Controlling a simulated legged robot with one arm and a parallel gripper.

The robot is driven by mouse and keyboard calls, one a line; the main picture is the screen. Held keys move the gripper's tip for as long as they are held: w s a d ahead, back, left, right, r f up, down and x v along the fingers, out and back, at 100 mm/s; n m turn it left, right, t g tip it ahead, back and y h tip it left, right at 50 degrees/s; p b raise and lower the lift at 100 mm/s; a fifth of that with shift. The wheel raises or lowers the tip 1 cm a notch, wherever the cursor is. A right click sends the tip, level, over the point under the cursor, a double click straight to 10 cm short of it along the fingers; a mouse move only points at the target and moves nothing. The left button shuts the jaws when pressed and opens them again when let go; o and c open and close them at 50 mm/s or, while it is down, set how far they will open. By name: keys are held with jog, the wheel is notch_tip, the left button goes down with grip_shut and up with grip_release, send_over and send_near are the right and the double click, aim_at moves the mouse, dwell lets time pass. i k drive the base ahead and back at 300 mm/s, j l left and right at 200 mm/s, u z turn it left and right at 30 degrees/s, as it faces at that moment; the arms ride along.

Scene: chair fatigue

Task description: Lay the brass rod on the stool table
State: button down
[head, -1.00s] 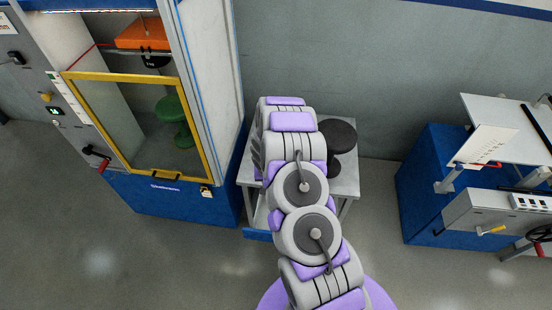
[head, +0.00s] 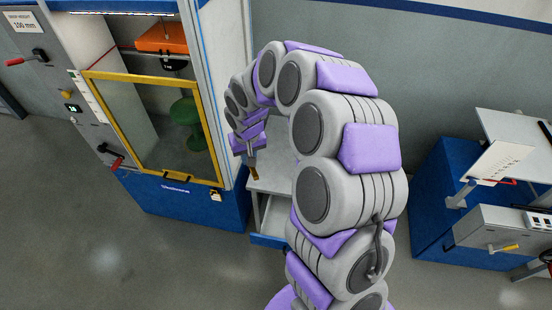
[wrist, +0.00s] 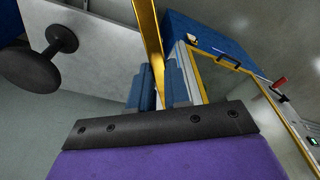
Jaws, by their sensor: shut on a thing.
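The brass rod (wrist: 148,40) is held between the two blue fingers of my gripper (wrist: 161,85) in the wrist view and runs up out of the picture. In the head view my gripper (head: 252,158) points down, and a short brass tip (head: 254,174) shows below it. The grey stool table (head: 272,183) is beneath and beside it, largely hidden by my arm. The rod appears above the table's left part; I see no clear contact. The table top (wrist: 108,48) also shows in the wrist view, with a black disc-ended piece (wrist: 40,66) on it.
A blue and grey cabinet (head: 170,204) with a yellow-framed glass door (head: 152,168) stands left of the table, close to my gripper. A green piece (head: 186,115) and an orange block (head: 161,38) are inside. A blue bench (head: 432,190) stands right. Floor between is clear.

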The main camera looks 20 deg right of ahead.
aim_at(282, 168)
jog(key=z, duration=1.15)
jog(key=i+j+z, duration=0.15)
jog(key=j, duration=0.15)
jog(key=i+j+z, duration=0.1)
jog(key=j, duration=0.25)
jog(key=i+j+z, duration=0.15)
jog(key=j, duration=0.15)
jog(key=j+z, duration=0.1)
jog(key=j, duration=0.25)
